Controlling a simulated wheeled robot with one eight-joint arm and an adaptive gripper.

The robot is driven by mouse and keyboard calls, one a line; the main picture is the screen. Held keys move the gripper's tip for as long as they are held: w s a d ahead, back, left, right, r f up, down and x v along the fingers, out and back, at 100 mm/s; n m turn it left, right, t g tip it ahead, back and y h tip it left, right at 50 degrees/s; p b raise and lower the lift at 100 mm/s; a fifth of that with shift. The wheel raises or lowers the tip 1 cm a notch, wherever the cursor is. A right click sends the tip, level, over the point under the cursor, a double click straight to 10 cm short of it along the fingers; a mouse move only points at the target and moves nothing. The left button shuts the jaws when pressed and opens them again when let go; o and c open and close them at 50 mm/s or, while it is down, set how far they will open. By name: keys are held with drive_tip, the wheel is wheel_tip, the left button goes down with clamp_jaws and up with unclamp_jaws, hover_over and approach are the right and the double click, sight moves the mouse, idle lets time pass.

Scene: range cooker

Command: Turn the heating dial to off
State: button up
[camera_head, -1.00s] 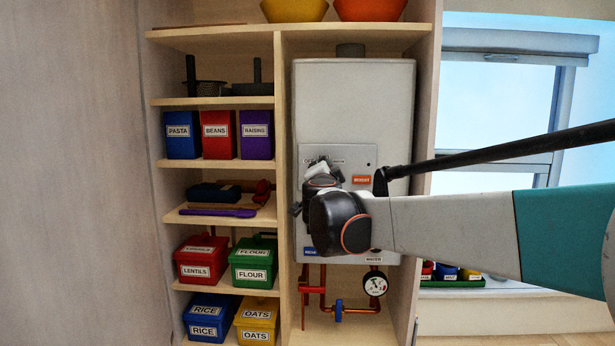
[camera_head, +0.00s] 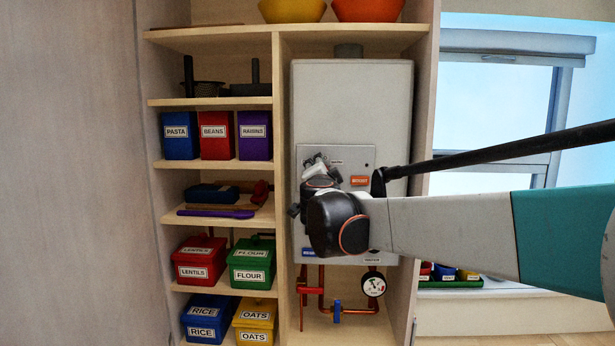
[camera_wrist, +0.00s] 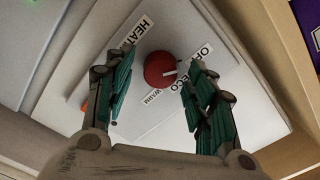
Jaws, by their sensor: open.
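The heating dial (camera_wrist: 159,70) is a round red knob with a white pointer line on a grey panel in the wrist view. The line points right, toward the white OFF/ECO label strip (camera_wrist: 190,68), part of which my right finger hides. A WARM label (camera_wrist: 152,97) sits below the dial and a HEAT label (camera_wrist: 130,32) to its upper left. My gripper (camera_wrist: 158,68) is open, one finger on each side of the dial, with visible gaps in the picture; contact cannot be told. In the head view, my gripper (camera_head: 317,165) is in front of the boiler panel and hides the dial.
The grey boiler (camera_head: 352,95) fills the right bay of a wooden cupboard. Shelves with labelled boxes stand to its left, including a purple box (camera_head: 255,135). Red pipes and a round gauge (camera_head: 374,285) are below. An orange label (camera_head: 360,181) is right of my gripper.

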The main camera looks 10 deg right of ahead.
drive_tip(key=v, duration=1.2)
drive_tip(key=shift+s+f, duration=0.1)
drive_tip(key=s+a+f+n+g+y+b, duration=0.1)
drive_tip(key=s+a+f+n+y+b, duration=0.2)
drive_tip(key=f+b, duration=0.4)
drive_tip(key=s+a+f+n+g+y+b, duration=0.1)
drive_tip(key=s+f+n+y+b, duration=0.3)
drive_tip(key=f, duration=0.5)
drive_tip(key=s+a+f+n+g+y+b, duration=0.1)
drive_tip(key=s+a+f+n+y+b, duration=0.15)
drive_tip(key=s+f+n+b, duration=0.5)
drive_tip(key=s+d+f+g+h+b, duration=0.1)
drive_tip(key=s+f, duration=0.4)
drive_tip(key=f, duration=0.5)
drive_tip(key=s+d+f+g+h+b, duration=0.2)
drive_tip(key=s+d+f+g+b, duration=0.2)
drive_tip(key=f, duration=0.7)
drive_tip(key=s+d+f+g+h+b, duration=0.2)
drive_tip(key=s+d+f+b, duration=0.2)
drive_tip(key=f, duration=0.7)
drive_tip(key=s+d, duration=0.1)
drive_tip(key=s, duration=0.1)
drive_tip(key=shift+s+f, duration=0.15)
drive_tip(key=shift+s, duration=0.25)
